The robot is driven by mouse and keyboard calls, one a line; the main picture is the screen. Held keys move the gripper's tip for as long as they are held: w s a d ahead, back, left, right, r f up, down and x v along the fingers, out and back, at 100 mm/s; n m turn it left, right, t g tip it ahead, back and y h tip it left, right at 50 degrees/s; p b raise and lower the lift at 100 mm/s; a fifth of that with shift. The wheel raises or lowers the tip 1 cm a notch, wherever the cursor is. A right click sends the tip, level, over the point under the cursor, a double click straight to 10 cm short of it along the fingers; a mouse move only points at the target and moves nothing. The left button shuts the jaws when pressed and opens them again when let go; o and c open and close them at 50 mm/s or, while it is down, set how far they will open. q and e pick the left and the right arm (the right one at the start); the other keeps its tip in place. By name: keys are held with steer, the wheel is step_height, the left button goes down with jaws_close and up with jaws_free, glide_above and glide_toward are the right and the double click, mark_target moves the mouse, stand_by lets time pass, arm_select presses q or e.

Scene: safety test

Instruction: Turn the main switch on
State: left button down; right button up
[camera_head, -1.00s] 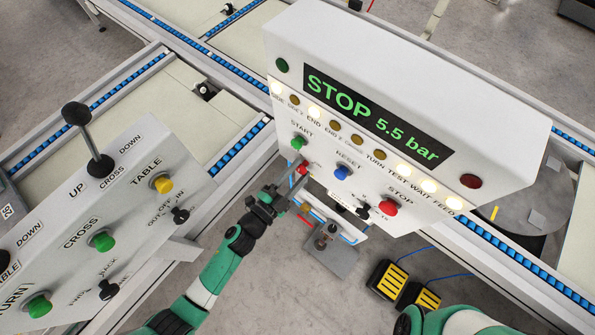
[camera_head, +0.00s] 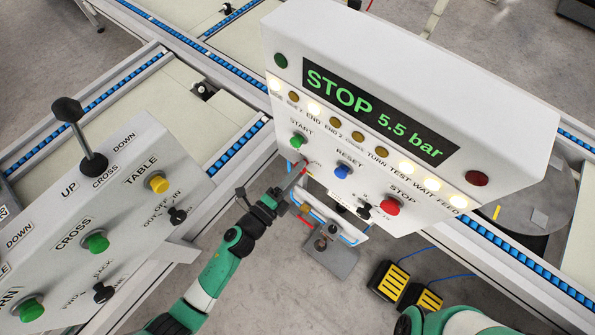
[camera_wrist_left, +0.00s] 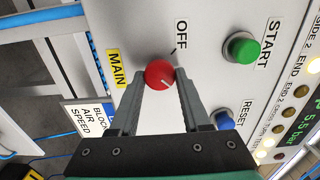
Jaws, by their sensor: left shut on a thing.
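The main switch is a red round knob (camera_wrist_left: 159,74) on the white panel, beside the yellow MAIN label (camera_wrist_left: 115,68) and the OFF mark (camera_wrist_left: 182,36). A pale mark shows on its face; its exact direction is hard to tell. In the head view the knob is small and partly hidden by my left gripper (camera_head: 294,183), at the panel's lower left. My left gripper's two fingers are shut on the knob, one on each side, as the left wrist view shows. My right gripper is out of view; only part of my right arm shows at the bottom.
The green START button (camera_head: 298,141) and blue RESET button (camera_head: 342,172) sit close to the knob. The red STOP button (camera_head: 390,207) is further right. The display (camera_head: 378,112) reads STOP 5.5 bar. A second control panel (camera_head: 120,205) with a lever stands left of my arm.

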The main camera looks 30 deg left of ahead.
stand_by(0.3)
arm_select(q)
steer(key=shift+c, duration=2)
jaws_free()
steer(key=shift+s, duration=0.1)
steer(key=p+v, duration=0.1)
steer(key=v, duration=1)
steer(key=shift+s+p, duration=0.2)
steer(key=shift+p, duration=0.1)
steer(key=shift+a, duration=0.1)
